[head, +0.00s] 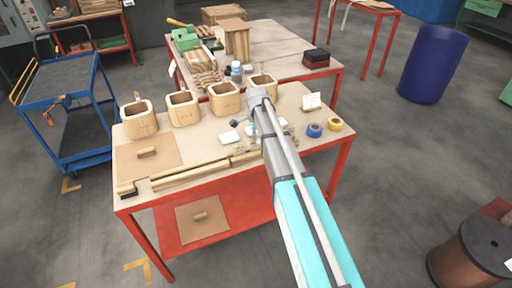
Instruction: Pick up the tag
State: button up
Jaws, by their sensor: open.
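Several small white pieces lie on the front wooden table (215,150), and I cannot tell for sure which is the tag. One flat white piece (228,137) lies left of my gripper. A white card (312,101) stands upright on a small base at the right. My gripper (252,128) is small in this view, beside the end of my arm and over the middle of the table. It is open, and I see nothing held in it. My arm hides part of the tabletop and some of the white pieces there.
Several wooden coil blocks with square openings (183,108) stand along the table's back edge. Wooden strips (195,173) lie along the front. Blue tape (314,130) and yellow tape (334,124) lie at the right. A brown board (140,168) with a wooden block covers the left.

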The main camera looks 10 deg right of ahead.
aim_at(256, 145)
jog(key=shift+s+a+f+b, duration=0.1)
jog(key=shift+f+b, duration=2)
jog(key=shift+f, duration=0.2)
jog(key=shift+c, duration=0.3)
grip_shut()
